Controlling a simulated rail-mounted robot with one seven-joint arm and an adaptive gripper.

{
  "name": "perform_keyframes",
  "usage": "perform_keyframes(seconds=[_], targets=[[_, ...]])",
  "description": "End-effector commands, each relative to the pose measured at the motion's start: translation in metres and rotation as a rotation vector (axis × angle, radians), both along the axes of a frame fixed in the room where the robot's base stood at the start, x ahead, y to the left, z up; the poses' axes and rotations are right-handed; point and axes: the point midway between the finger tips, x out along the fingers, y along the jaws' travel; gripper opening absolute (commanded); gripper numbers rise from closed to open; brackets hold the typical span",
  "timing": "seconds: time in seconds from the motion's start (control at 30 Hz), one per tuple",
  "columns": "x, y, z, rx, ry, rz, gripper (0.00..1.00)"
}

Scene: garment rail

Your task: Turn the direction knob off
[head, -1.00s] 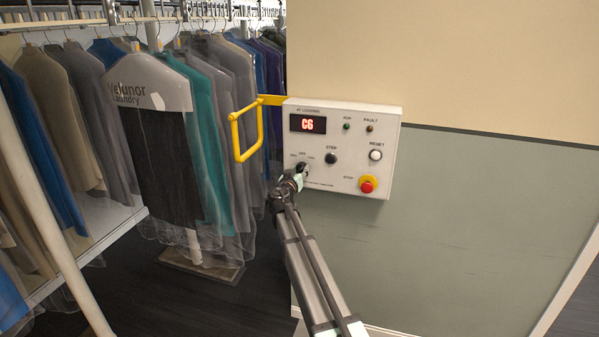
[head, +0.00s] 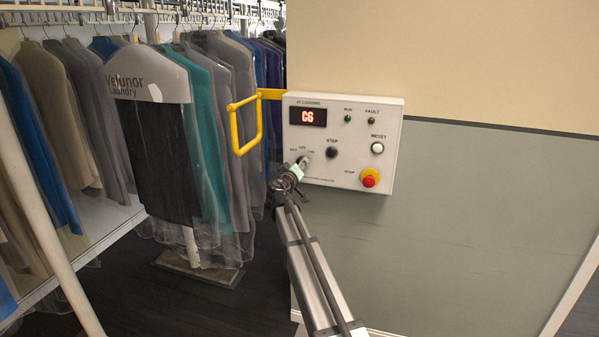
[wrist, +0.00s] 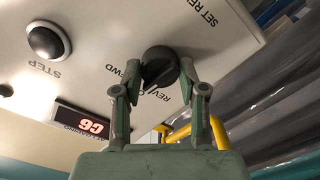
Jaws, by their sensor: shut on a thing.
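The direction knob (wrist: 161,65) is a black round knob on the white control panel (head: 340,112), at the panel's lower left. In the wrist view it sits between my two fingers, with REV and FWD printed beside it; the OFF label is partly hidden. My gripper (wrist: 160,68) is shut on the knob, one finger on each side. Which label the knob points to cannot be told.
The panel also has a STEP button (head: 331,152), a RESET button (head: 377,148), a red stop button (head: 369,180) and a red display (head: 308,117) reading C6. A yellow bar handle (head: 237,130) stands out left of it. Bagged garments (head: 155,130) hang further left.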

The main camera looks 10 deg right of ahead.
Motion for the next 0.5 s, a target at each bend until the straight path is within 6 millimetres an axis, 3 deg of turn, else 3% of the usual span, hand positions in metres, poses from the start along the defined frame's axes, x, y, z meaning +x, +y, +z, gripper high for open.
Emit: perform_keyframes(seconds=[0.5], targets=[[0.0012,0.0000,0.0013,-0.156,0.076,0.001,0.07]])
